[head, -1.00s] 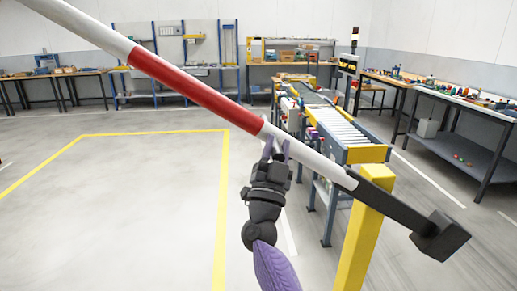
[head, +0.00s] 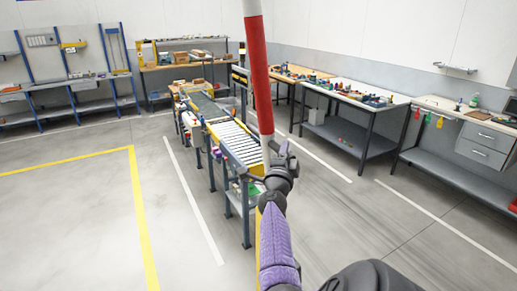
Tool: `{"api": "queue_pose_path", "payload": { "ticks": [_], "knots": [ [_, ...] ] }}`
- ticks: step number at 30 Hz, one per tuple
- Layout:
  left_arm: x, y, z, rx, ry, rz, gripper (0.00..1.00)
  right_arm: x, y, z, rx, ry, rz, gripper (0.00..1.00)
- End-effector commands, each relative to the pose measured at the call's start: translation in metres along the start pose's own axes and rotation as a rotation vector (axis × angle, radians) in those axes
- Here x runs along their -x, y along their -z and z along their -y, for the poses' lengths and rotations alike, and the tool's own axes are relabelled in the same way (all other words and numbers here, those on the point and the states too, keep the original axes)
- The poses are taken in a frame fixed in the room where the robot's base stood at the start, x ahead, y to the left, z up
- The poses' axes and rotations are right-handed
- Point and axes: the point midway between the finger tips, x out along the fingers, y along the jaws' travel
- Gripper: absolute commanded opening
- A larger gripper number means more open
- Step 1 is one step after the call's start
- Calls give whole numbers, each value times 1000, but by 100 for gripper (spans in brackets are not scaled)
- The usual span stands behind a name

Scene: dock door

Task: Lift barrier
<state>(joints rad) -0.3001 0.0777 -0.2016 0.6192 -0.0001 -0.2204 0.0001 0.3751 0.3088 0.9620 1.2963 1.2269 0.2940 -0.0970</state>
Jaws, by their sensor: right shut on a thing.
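The red and white barrier (head: 259,75) stands nearly upright in the middle of the head view, and its top runs out of the frame. My right gripper (head: 277,155) is shut on the barrier's lower white part, just below the red band. The barrier's yellow post (head: 258,236) is mostly hidden behind my right arm. The barrier's pivot end is hidden too. My left gripper is not in view.
A roller conveyor (head: 233,140) stands just left of the barrier. Workbenches (head: 345,135) with small parts line the right and back walls. The floor at the left, marked by a yellow line (head: 140,205), is clear.

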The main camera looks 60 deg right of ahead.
Motion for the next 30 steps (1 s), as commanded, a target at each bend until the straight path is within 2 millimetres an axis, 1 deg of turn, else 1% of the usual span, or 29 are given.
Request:
{"api": "queue_pose_path", "payload": {
  "ticks": [1, 6, 9, 15, 25, 26, 27, 30],
  "knots": [
    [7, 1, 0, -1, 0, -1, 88, -6, 6, -2, -13, -24, 4, 0],
    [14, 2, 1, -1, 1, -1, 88, -21, 21, -12, -55, -68, 6, 0],
    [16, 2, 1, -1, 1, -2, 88, -26, 26, -15, -71, -83, 8, 0],
    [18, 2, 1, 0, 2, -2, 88, -29, 30, -19, -86, -97, 8, 0],
    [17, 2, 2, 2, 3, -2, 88, -29, 30, -20, -86, -99, 9, 0],
    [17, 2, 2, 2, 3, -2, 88, -29, 30, -20, -86, -99, 9, 41],
    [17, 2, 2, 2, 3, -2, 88, -29, 30, -20, -86, -98, 8, 50],
    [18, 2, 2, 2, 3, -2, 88, -30, 30, -18, -85, -95, 7, 70]
  ]
}}
